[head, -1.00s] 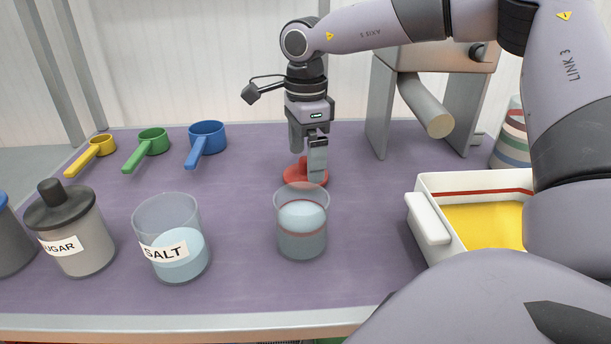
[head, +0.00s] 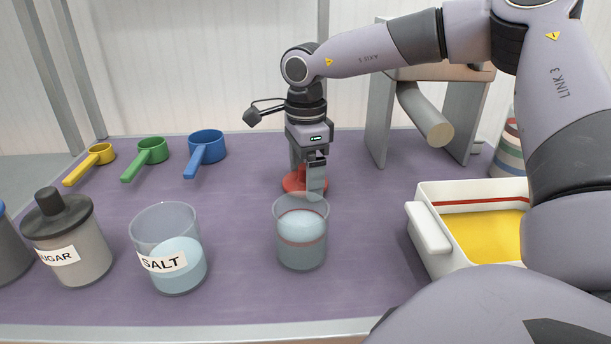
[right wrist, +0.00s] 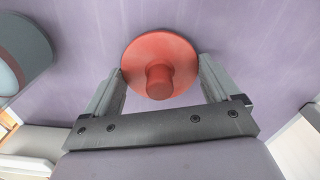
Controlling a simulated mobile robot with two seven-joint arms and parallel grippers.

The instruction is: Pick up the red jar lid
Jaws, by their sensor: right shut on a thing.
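The red jar lid (head: 292,183) lies on the purple tabletop behind the clear jar with the red band (head: 302,238), which stands without a lid. The right gripper (head: 311,186) points down at the lid and is shut on it, its near finger hiding part of it. In the right wrist view the round lid (right wrist: 138,52) with its central knob lies between the two fingers (right wrist: 160,85), which reach its sides. I cannot tell any gap between lid and table. The left gripper is out of view.
The salt jar (head: 168,245) and the sugar jar (head: 70,240) stand at the front left. Yellow, green and blue scoops (head: 206,150) lie behind them. A white-walled box (head: 430,226) with a yellow inside is at the right, near a grey stand (head: 377,110).

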